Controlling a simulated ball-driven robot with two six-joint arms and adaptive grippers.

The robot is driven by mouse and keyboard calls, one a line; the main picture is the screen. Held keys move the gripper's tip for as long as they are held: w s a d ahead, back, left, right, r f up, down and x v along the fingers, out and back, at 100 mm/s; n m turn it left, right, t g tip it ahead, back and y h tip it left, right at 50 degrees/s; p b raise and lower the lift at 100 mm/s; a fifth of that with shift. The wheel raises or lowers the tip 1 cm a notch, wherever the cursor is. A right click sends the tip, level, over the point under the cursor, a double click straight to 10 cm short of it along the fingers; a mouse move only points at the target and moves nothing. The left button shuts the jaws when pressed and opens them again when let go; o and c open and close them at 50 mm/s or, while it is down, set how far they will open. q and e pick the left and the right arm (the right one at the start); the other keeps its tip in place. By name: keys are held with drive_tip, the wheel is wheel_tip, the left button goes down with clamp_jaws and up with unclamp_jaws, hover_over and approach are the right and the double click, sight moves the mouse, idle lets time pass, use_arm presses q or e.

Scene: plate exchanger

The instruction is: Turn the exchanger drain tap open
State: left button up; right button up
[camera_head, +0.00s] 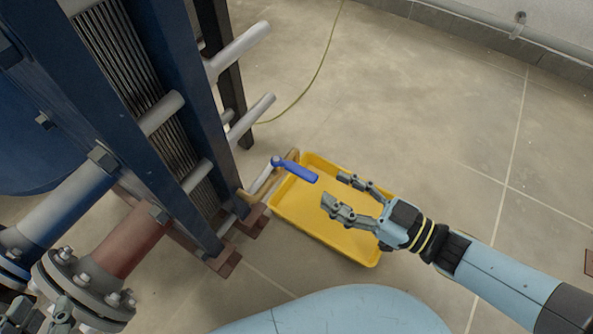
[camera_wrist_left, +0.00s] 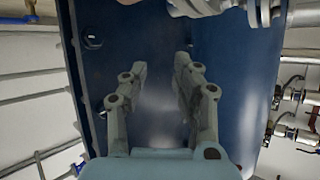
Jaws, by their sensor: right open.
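The drain tap has a blue lever handle (camera_head: 297,170) on a short pale pipe (camera_head: 262,179) at the foot of the plate exchanger (camera_head: 187,115). The handle points right and slightly down over a yellow tray. My right gripper (camera_head: 334,189) is open and empty, just right of the handle's free end. Its fingers point toward the handle, and a small gap shows between them. My left gripper is partly visible at the lower left corner. In the left wrist view its two fingers (camera_wrist_left: 160,78) are apart with nothing between them, in front of a dark blue surface.
The yellow tray (camera_head: 365,246) lies on the floor under the tap and my right gripper. Blue and red flanged pipes (camera_head: 130,243) stand at the left. A thin yellow-green cable (camera_head: 318,72) runs across the floor. The floor at the right is mostly clear.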

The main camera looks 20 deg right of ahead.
sight(304, 171)
drive_tip(key=b+x, duration=0.2)
drive_tip(key=x, duration=0.5)
drive_tip(key=shift+w+a, duration=0.2)
drive_tip(key=shift+w, duration=0.1)
use_arm(q)
drive_tip(key=w+r+t+h, duration=0.1)
drive_tip(key=w+r+t, duration=0.2)
drive_tip(key=r, duration=0.3)
drive_tip(key=w+d+r+m+t, duration=0.1)
drive_tip(key=w+r+t, duration=0.2)
drive_tip(key=w+r, duration=0.2)
wheel_tip(304, 171, up, 2)
drive_tip(key=shift+w+d+r+t+h, duration=0.1)
drive_tip(key=shift+w+d+t+h, duration=0.1)
drive_tip(key=shift+w+t+h, duration=0.15)
use_arm(e)
drive_tip(key=shift+w+a, duration=0.1)
use_arm(q)
drive_tip(key=shift+s, duration=0.1)
use_arm(e)
clamp_jaws()
